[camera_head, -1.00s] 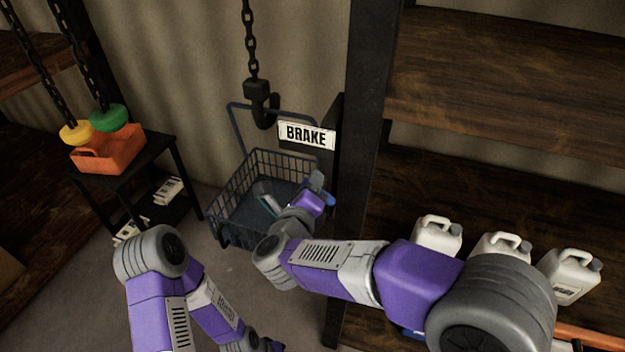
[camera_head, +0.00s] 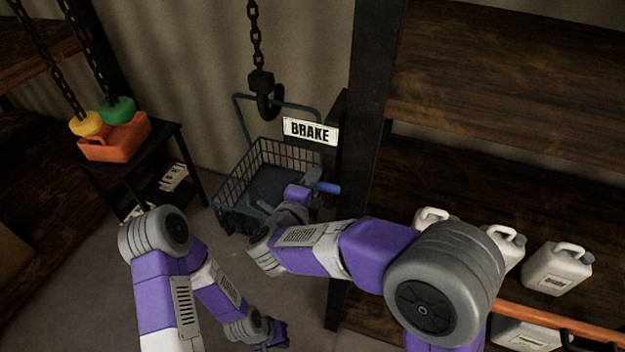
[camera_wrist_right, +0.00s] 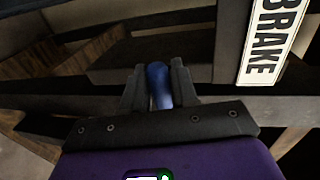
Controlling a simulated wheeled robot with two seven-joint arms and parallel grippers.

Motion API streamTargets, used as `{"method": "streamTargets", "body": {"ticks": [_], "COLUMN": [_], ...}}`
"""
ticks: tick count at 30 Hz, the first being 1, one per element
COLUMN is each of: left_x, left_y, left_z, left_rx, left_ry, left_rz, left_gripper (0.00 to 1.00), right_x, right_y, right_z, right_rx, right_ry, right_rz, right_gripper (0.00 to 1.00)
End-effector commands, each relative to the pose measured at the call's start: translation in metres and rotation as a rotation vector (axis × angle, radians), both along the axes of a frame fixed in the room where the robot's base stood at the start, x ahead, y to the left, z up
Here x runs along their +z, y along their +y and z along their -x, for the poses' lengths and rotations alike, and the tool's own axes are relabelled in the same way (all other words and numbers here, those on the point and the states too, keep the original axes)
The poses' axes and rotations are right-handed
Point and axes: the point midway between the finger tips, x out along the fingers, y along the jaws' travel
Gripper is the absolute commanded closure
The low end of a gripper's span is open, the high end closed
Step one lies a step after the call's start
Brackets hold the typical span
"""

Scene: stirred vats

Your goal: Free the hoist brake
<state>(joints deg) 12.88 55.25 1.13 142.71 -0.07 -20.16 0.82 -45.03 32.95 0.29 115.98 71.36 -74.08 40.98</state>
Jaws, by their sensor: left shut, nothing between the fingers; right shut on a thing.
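The white BRAKE sign (camera_head: 310,132) hangs on a dark bracket beside the black shelf post; part of it also shows at the upper right of the right wrist view (camera_wrist_right: 268,45). A blue lever handle (camera_head: 328,188) sticks out below the sign. My right gripper (camera_head: 314,181) is shut on this handle. In the right wrist view the blue handle (camera_wrist_right: 158,84) stands between the two dark fingers (camera_wrist_right: 160,92). The lever's root is hidden. My left gripper (camera_head: 278,338) is low in the head view, shut and empty, away from the lever.
A chain hook (camera_head: 265,97) hangs over a blue-grey wire basket cart (camera_head: 228,190), close behind my right gripper. Shelves with white jugs (camera_head: 557,268) fill the right side.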

Motion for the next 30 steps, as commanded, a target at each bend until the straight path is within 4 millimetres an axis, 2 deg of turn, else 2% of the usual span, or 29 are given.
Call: {"method": "streamTargets", "body": {"ticks": [12,13,16,25,30], "left_x": [0.0,0.0,0.0,0.0,0.0], "left_y": [0.0,0.0,0.0,0.0,0.0], "left_z": [0.0,0.0,0.0,0.0,0.0], "left_rx": [0.0,0.0,0.0,0.0,0.0], "left_ry": [0.0,0.0,0.0,0.0,0.0], "left_rz": [0.0,0.0,0.0,0.0,0.0], "left_gripper": [1.0,1.0,1.0,1.0,1.0], "right_x": [-0.001,-0.001,-0.001,0.0,0.004], "right_y": [0.0,0.0,0.0,0.001,0.008], "right_z": [0.0,0.0,0.0,0.002,0.02], "right_rx": [0.001,0.001,0.001,0.001,0.004], "right_ry": [0.003,0.003,0.003,0.002,0.002], "right_rz": [0.01,0.01,0.009,0.007,0.006], "right_gripper": [1.0,0.69,0.54,0.54,0.54]}}
